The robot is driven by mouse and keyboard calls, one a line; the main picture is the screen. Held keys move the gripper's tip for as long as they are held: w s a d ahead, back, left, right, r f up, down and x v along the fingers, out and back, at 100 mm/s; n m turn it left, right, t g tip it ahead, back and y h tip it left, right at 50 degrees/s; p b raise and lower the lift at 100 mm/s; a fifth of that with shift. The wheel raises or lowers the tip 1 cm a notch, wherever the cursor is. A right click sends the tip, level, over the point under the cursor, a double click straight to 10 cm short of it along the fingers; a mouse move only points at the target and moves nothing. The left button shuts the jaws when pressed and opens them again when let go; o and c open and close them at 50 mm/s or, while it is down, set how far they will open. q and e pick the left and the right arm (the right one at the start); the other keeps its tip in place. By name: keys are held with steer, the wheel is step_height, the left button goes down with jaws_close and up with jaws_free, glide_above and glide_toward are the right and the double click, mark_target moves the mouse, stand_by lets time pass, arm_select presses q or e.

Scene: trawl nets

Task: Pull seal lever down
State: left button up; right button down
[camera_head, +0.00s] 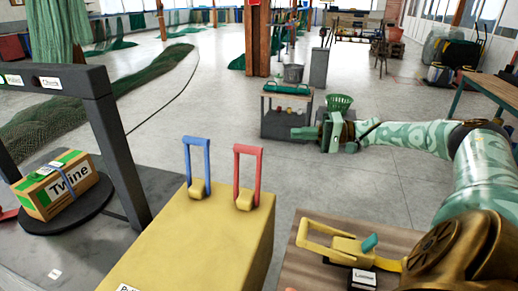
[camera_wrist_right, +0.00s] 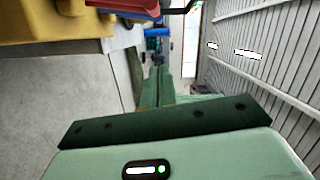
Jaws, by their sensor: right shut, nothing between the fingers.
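A yellow box-shaped housing (camera_head: 190,240) stands at the front centre with two upright U-shaped levers on top. One lever is blue (camera_head: 207,152) and the other is red (camera_head: 258,165). A yellow lever (camera_head: 318,240) with a small teal tab lies low on the wooden top at the right. I cannot tell from the labels which one is the seal lever. My right gripper (camera_head: 302,132) is shut and empty, held in the air beyond and right of the red lever, pointing left. Its green fingers (camera_wrist_right: 160,87) also show in the right wrist view. My left gripper is not in view.
A cardboard box marked Twine (camera_head: 60,185) sits on a dark round plate under a dark frame (camera_head: 118,150) at the left. A small cart (camera_head: 285,112) stands on the floor behind my right gripper. Open floor lies beyond the housing.

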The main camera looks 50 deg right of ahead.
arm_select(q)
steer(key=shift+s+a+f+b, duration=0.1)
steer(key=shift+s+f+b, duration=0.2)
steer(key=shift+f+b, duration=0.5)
arm_select(e)
steer(key=w+a+f, duration=0.1)
steer(key=w+a, duration=0.4)
steer(key=a, duration=0.5)
steer(key=shift+w+f, duration=0.15)
steer(key=shift+w, duration=0.25)
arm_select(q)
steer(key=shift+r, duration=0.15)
arm_select(e)
steer(key=shift+a, duration=0.1)
